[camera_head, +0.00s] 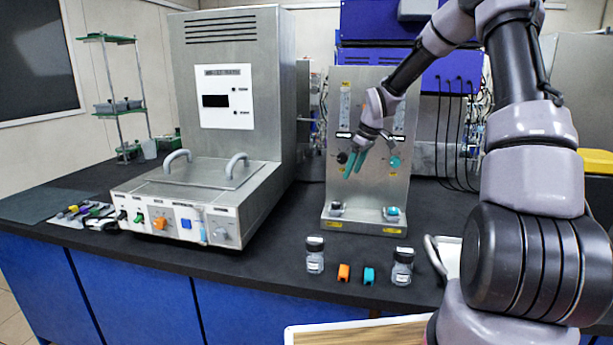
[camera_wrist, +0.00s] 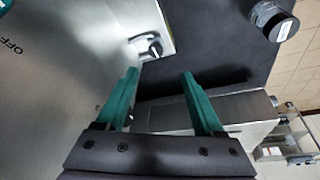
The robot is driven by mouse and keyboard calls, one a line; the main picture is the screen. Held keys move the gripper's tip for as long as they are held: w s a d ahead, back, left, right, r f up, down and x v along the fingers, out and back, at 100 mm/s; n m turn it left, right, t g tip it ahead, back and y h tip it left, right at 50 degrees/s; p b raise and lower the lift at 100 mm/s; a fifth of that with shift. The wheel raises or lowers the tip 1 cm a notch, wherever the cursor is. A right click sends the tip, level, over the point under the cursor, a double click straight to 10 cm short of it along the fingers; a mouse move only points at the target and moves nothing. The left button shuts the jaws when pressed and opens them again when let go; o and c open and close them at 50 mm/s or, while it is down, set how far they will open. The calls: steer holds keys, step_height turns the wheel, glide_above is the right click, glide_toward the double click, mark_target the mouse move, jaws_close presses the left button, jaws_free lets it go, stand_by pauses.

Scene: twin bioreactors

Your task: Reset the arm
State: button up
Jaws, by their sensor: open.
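My gripper (camera_head: 354,165) is raised in front of the upright metal panel (camera_head: 368,190) on the bench. Its two green fingers point down and to the left. In the wrist view the fingers (camera_wrist: 160,78) stand apart with nothing between them. A black knob (camera_head: 341,157) shows just left of the fingers, and a teal knob (camera_head: 394,162) shows to their right. I cannot tell whether the fingers touch the panel. My arm comes in from the right and partly hides the panel's upper right side.
A large metal apparatus (camera_head: 234,105) stands left. A metal tray (camera_head: 450,255) lies right. Dark bench top (camera_head: 275,246) is clear between apparatus and bottles.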

steer(key=s+d+r+m+t+h, duration=0.1)
steer(key=s+r+m+t+h, duration=0.35)
steer(key=s+r, duration=1.2)
steer(key=s+r+m+y, duration=0.2)
steer(key=s+r+m, duration=0.1)
steer(key=s, duration=0.6)
steer(key=s+r+m+y, duration=0.1)
steer(key=s+r+m, duration=0.2)
steer(key=s+m, duration=0.3)
steer(key=s, duration=0.4)
steer(key=shift+s+d+r+y, duration=0.25)
steer(key=shift+d+r+y, duration=0.05)
steer(key=shift+y, duration=0.05)
steer(key=shift+w, duration=0.1)
